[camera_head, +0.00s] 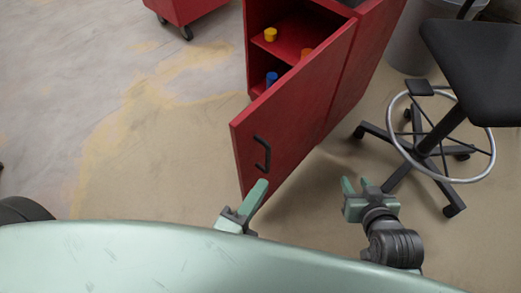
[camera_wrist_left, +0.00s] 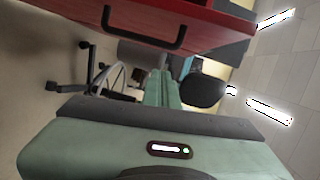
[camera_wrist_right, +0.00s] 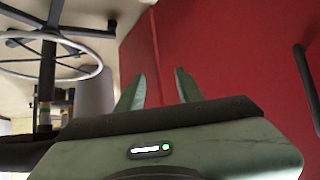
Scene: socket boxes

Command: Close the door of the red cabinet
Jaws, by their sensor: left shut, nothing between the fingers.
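The red cabinet (camera_head: 368,60) stands at the top middle of the head view. Its door (camera_head: 305,115) is swung wide open toward me, with a black handle (camera_head: 262,154) near its free edge. My left gripper (camera_head: 261,187) is shut and empty, close to the door's lower free corner below the handle. In the left wrist view the handle (camera_wrist_left: 143,42) and door edge are above the shut fingers (camera_wrist_left: 162,82). My right gripper (camera_head: 356,186) is open and empty, to the right of the door. The right wrist view shows the door face (camera_wrist_right: 220,60) beyond its fingers.
Inside the cabinet are a yellow item (camera_head: 270,34), a blue item (camera_head: 271,78) and an orange item (camera_head: 306,53). A black stool (camera_head: 430,150) stands right, near a grey bin (camera_head: 407,45). A red wheeled unit (camera_head: 188,10) is at top left. The left floor is clear.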

